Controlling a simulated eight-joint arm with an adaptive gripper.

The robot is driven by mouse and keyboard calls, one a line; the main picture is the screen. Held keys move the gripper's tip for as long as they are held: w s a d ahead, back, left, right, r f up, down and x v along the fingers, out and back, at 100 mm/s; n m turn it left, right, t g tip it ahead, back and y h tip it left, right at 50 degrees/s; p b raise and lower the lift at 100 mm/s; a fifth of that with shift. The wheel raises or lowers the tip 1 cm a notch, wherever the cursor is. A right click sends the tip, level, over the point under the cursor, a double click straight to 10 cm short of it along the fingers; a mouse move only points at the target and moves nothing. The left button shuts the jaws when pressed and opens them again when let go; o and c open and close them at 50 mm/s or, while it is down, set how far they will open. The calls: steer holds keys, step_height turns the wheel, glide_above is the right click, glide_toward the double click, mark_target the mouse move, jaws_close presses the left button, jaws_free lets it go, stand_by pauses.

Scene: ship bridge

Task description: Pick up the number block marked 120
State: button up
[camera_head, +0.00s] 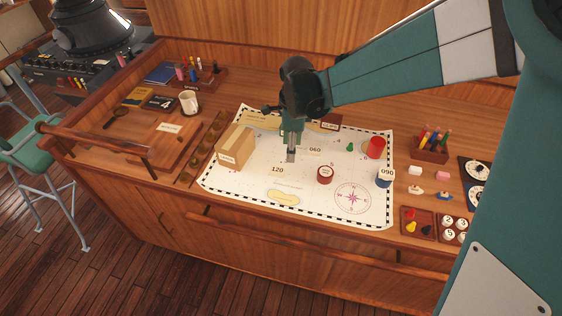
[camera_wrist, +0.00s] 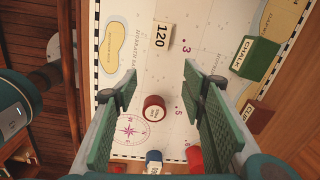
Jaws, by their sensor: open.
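The number block marked 120 (camera_head: 277,170) is a small pale block with dark digits on the chart, left of the chart's middle. In the wrist view the 120 block (camera_wrist: 163,37) lies near the top, beyond my fingertips, with nothing over it. My gripper (camera_head: 291,157) points down over the chart, slightly right of and behind the 120 block in the head view.
A brown box (camera_head: 236,147) stands left of the 120 block. A green chalk box (camera_wrist: 255,57) is nearby. The chart's front is mostly clear.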

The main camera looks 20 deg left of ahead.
steer(key=m, duration=0.2)
glide_above(277, 170)
steer(key=shift+g, duration=0.3)
step_height(277, 170, down, 5)
steer(key=shift+w+d+r, duration=0.1)
steer(key=shift+f, duration=1.3)
steer(key=shift+f, duration=2.6)
steer(key=c, duration=0.8)
